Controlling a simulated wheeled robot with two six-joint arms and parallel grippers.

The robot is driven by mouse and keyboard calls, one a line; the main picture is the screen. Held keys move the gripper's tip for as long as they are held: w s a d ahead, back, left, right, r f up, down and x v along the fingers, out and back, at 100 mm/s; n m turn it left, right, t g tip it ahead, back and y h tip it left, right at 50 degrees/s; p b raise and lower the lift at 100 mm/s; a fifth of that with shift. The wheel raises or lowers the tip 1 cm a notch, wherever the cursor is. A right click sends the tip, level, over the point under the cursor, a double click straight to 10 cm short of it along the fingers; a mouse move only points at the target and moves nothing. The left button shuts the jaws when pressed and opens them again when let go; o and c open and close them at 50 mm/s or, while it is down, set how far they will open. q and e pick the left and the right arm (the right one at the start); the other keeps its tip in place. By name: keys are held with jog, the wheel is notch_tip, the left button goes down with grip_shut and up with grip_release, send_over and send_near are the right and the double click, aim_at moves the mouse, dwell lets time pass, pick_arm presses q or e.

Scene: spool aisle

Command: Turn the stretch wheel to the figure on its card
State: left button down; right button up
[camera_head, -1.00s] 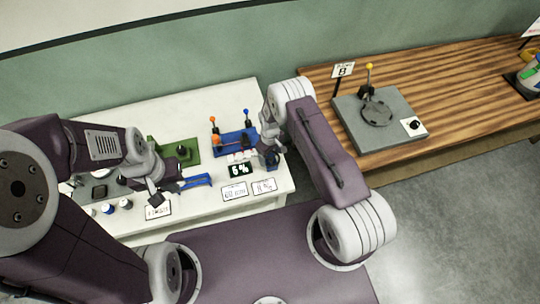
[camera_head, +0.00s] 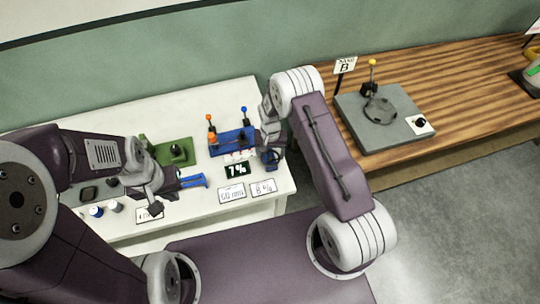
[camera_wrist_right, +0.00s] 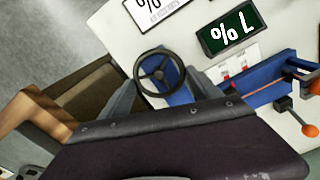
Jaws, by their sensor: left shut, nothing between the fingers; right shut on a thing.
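The stretch wheel (camera_wrist_right: 158,68) is a dark wheel with spokes on a blue mount at the right end of the white table. My right gripper (camera_wrist_right: 160,84) is shut on it, one finger at each side. In the head view the right gripper (camera_head: 271,156) and arm largely hide the wheel. The dark display (camera_head: 237,170) beside it reads 7 %; it also shows upside down in the right wrist view (camera_wrist_right: 231,31). The card (camera_head: 263,188) in front reads 8 %. My left gripper (camera_head: 158,206) is shut and empty, over the table's front left part.
A second card (camera_head: 231,193) lies left of the 8 % card. The blue device (camera_head: 232,142) with orange and blue knobs and a green device (camera_head: 172,151) stand behind. A wooden bench (camera_head: 460,85) at right holds a grey plate (camera_head: 362,131) with a yellow-knobbed lever.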

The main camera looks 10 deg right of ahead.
aim_at(271, 156)
jog(key=shift+m+b, duration=0.6)
jog(key=shift+m, duration=1)
jog(key=o, duration=1.4)
jog(key=shift+c, duration=0.2)
jog(key=shift+r, duration=0.1)
jog(key=shift+r, duration=0.4)
notch_tip(271, 156, up, 8)
jog(key=b, duration=0.2)
jog(key=shift+r, duration=0.1)
